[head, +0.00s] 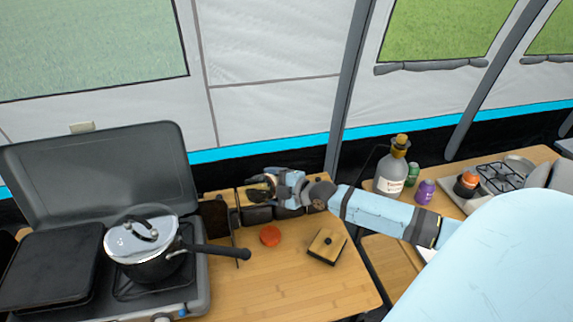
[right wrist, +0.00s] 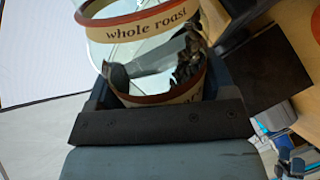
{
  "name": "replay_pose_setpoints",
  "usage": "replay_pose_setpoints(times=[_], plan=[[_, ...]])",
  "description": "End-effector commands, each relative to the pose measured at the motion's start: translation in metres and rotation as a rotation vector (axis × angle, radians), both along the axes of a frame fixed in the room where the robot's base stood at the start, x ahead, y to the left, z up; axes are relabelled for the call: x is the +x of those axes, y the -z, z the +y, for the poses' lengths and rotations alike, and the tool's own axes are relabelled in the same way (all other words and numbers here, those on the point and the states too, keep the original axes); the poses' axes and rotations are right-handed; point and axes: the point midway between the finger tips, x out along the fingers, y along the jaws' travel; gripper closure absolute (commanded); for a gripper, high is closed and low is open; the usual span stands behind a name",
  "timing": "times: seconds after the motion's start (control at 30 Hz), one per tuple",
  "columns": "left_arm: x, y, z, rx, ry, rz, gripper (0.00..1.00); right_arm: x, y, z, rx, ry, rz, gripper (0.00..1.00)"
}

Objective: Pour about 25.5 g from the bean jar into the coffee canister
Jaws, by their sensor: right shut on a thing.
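My right gripper (head: 270,185) reaches in from the right over a row of dark containers (head: 258,214) at the table's back edge. In the right wrist view it is shut on the bean jar (right wrist: 143,25), a clear jar with a cream "whole roast" label and red-brown bands. The jar looks tipped over, with dark contents at one side. In the head view the jar is mostly hidden by the gripper. Which dark container is the coffee canister I cannot tell. My left gripper is not in view.
A camp stove (head: 190,285) with a lidded pot (head: 143,245) stands at the left, its handle pointing over the table (head: 290,290). A big grey bottle (head: 391,175) and small cans (head: 426,190) stand at the right. The table front is clear.

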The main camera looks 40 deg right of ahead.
Motion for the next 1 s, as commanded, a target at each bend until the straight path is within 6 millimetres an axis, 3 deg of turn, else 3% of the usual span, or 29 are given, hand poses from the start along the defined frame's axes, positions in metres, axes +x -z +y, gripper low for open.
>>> replay_pose_setpoints(times=[1.0], plan=[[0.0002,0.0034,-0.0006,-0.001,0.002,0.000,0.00,0.0012,-0.0050,-0.0043,0.060,-0.001,0.009,0.57]])
